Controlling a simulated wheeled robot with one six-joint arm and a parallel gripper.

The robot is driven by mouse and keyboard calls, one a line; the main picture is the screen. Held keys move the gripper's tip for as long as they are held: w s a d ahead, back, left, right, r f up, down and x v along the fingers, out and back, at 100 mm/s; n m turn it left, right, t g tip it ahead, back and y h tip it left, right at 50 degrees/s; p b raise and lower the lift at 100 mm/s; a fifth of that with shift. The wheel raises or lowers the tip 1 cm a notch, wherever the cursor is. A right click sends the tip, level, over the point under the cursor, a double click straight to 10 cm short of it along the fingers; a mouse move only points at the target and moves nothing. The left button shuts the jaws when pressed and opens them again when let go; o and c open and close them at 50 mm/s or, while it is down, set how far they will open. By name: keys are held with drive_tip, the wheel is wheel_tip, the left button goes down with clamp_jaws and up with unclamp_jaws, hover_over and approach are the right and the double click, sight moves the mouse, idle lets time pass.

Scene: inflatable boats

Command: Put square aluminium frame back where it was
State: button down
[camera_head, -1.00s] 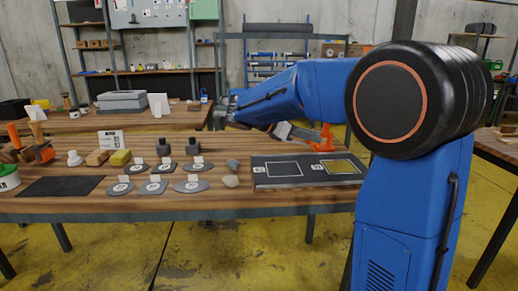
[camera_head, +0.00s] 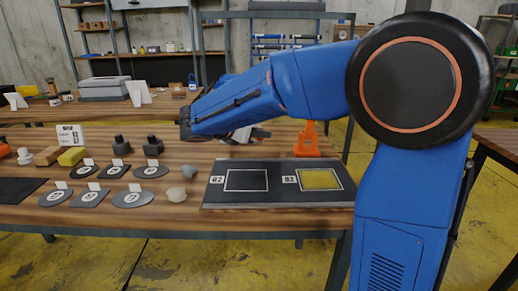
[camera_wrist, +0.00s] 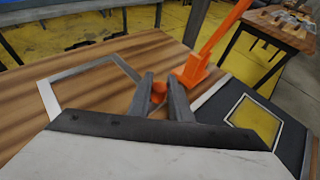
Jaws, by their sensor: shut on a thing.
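My gripper (camera_wrist: 161,98) is over the wooden table, its two dark fingers close together. The square aluminium frame (camera_wrist: 82,69) shows as a thin grey outline on the left in the wrist view, with wood visible through it. One side runs to the left finger; the exact grip is hidden. In the head view my arm hides most of the gripper, and I cannot make out the frame. The dark board (camera_head: 210,195) lies below and in front of the gripper. Its 02 place (camera_head: 246,180) is a bare white outline; its 03 place (camera_head: 320,180) is yellow with a pale outline.
An orange stand (camera_head: 306,140) rises behind the board, close to my gripper; it also shows in the wrist view (camera_wrist: 196,68).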

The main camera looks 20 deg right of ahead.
drive_tip(key=shift+f, duration=3.05)
drive_tip(key=shift+f, duration=0.1)
drive_tip(key=c, duration=1.6)
unclamp_jaws()
drive_tip(key=v, duration=1.2)
